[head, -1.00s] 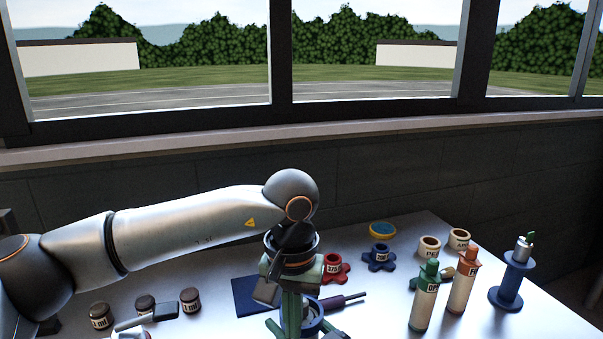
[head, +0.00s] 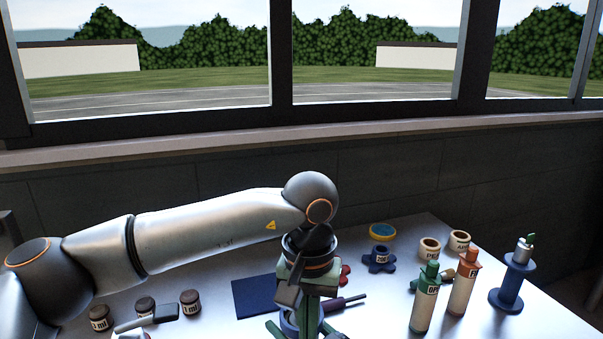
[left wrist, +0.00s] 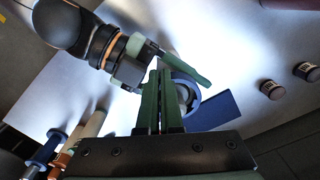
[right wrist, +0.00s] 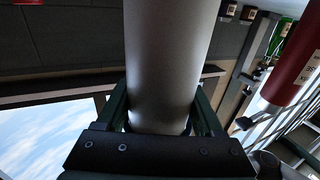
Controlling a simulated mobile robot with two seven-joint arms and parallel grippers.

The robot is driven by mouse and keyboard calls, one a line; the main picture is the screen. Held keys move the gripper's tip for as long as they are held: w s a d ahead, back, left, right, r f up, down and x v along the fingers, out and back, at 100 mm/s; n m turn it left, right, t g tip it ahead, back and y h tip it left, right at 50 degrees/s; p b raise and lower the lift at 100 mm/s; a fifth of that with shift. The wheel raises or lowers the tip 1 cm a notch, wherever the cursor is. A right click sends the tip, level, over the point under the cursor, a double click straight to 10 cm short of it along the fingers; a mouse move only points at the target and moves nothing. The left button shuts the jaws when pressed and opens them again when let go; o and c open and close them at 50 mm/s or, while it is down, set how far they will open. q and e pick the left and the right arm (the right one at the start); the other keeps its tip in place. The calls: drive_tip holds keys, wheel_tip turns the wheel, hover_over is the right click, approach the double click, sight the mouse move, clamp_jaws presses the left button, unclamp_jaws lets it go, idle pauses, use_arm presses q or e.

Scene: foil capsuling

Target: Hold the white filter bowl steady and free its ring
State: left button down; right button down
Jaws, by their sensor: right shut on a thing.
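In the right wrist view a broad pale grey-white cylinder, which looks like the filter bowl (right wrist: 165,50), sits between the green fingers of my right gripper (right wrist: 160,95), which is shut on it. Its far end runs out of the picture. In the left wrist view the dark green fingers of my left gripper (left wrist: 160,78) are close together beside a blue ring (left wrist: 196,93); whether they grip anything is unclear. In the head view the blue ring (head: 287,320) is low in the picture, partly hidden by gripper parts.
A dark blue slab (head: 256,298) lies left of the ring, with several brown jars (head: 190,303) further left. A purple-handled tool (head: 345,301) lies close on the right. Beyond stand a green bottle (head: 424,305), an orange bottle (head: 460,293) and a blue stand (head: 512,287).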

idle(0.4)
use_arm(q)
wheel_tip(320, 180, up, 6)
drive_tip(key=shift+s, duration=0.35)
idle(0.4)
drive_tip(key=shift+d, duration=0.1)
approach(285, 323)
drive_tip(key=s+f, duration=0.2)
drive_tip(key=shift+s+f, duration=0.1)
drive_tip(key=shift+f, duration=2.9)
drive_tip(key=shift+w, duration=0.25)
